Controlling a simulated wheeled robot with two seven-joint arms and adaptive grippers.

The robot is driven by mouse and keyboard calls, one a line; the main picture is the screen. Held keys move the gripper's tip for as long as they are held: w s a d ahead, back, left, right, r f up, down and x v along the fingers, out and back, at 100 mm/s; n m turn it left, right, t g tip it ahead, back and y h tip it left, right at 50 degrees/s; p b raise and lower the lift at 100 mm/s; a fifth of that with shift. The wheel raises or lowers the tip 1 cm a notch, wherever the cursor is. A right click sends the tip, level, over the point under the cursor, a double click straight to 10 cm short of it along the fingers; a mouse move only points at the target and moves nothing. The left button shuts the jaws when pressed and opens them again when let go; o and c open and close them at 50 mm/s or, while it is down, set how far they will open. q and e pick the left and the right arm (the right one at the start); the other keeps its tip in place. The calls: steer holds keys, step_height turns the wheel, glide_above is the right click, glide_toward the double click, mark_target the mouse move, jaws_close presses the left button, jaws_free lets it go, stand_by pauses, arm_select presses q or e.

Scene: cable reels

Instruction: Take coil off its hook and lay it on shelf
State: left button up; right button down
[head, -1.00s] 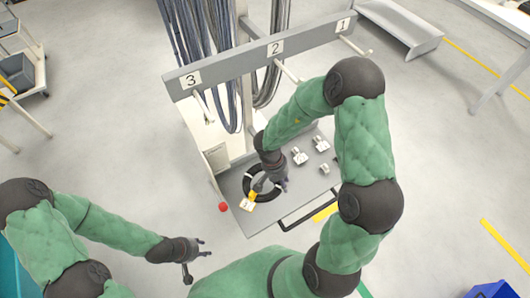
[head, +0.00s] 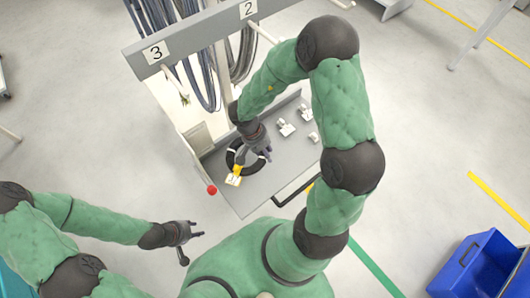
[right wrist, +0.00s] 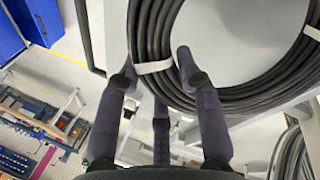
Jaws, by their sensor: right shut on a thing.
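The coil (head: 231,160) is a black ring of cable with a yellow-and-white tag (head: 235,177). It appears to rest on the grey shelf (head: 250,195) below the hook bar. My right gripper (head: 262,150) reaches down over the coil's right side and hides part of it. In the right wrist view my right gripper (right wrist: 160,68) is shut on the coil (right wrist: 235,98) beside a white tie, with grey surface behind. My left gripper (head: 194,238) is empty, its fingers apart, left of the shelf. The hook marked 3 (head: 178,83) has no coil on it.
Several small pale fittings (head: 286,127) lie on the shelf right of the coil. A red knob (head: 212,190) is at the shelf's left corner. Cable bundles (head: 200,65) hang behind the bar (head: 195,38). A blue crate (head: 478,265) stands on the floor at right.

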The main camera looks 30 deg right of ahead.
steer(key=shift+f+b, duration=2.25)
steer(key=shift+b, duration=1.25)
steer(key=c, duration=0.7)
jaws_free()
steer(key=shift+c, duration=0.2)
steer(key=o, duration=0.6)
steer(key=shift+o, duration=0.2)
steer(key=p+v, duration=1)
steer(key=p, duration=0.6)
